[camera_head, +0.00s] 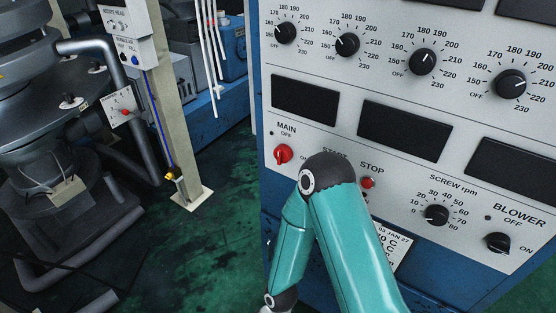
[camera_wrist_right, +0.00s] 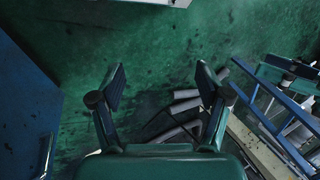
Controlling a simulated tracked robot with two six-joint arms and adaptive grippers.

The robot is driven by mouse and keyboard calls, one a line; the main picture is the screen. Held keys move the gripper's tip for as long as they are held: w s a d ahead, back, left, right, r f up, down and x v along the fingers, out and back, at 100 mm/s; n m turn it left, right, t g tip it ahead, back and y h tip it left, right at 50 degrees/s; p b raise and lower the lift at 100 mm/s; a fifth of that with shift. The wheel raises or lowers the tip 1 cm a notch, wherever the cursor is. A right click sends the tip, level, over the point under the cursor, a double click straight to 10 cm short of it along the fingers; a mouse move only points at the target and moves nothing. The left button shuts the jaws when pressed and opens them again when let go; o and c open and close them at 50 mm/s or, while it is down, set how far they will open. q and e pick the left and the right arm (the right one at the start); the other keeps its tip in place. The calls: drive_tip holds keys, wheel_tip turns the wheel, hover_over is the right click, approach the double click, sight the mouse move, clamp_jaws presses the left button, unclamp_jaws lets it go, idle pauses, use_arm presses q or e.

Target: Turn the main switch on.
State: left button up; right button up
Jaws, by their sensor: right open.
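The main switch (camera_head: 283,153) is a red knob at the lower left of the grey control panel (camera_head: 310,65). MAIN and OFF are printed above it, and the ON label at its lower right is partly readable. I cannot tell for sure which way the knob points. My teal arm is bent in front of the panel, just right of the switch and apart from it in the picture. My right gripper (camera_wrist_right: 160,76) is open and empty in the right wrist view, over the green floor. It is not visible in the head view. My left gripper is in neither view.
The red STOP button (camera_head: 367,183) is right of my arm, which hides much of the START label. The blower switch (camera_head: 498,243) and screw speed knob (camera_head: 436,215) are lower right. Machinery with pipes (camera_head: 75,120) stands left.

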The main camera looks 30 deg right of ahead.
drive_tip(key=n+g+h, duration=0.1)
drive_tip(key=n, duration=0.2)
drive_tip(key=n+t+h+b, duration=0.6)
drive_tip(key=n+t+h, duration=0.3)
drive_tip(key=n+h, duration=0.85)
approach(279, 158)
drive_tip(key=w+d+m+h, duration=0.1)
drive_tip(key=d, duration=0.2)
drive_tip(key=w+d+f+m+h+p, duration=0.1)
drive_tip(key=w+d, duration=0.1)
drive_tip(key=d, duration=0.1)
drive_tip(key=w+d+f+m+h+p, duration=0.1)
drive_tip(key=d, duration=0.2)
drive_tip(key=shift+w+d+f, duration=0.15)
drive_tip(key=shift+w+d, duration=0.05)
drive_tip(key=shift+d, duration=0.05)
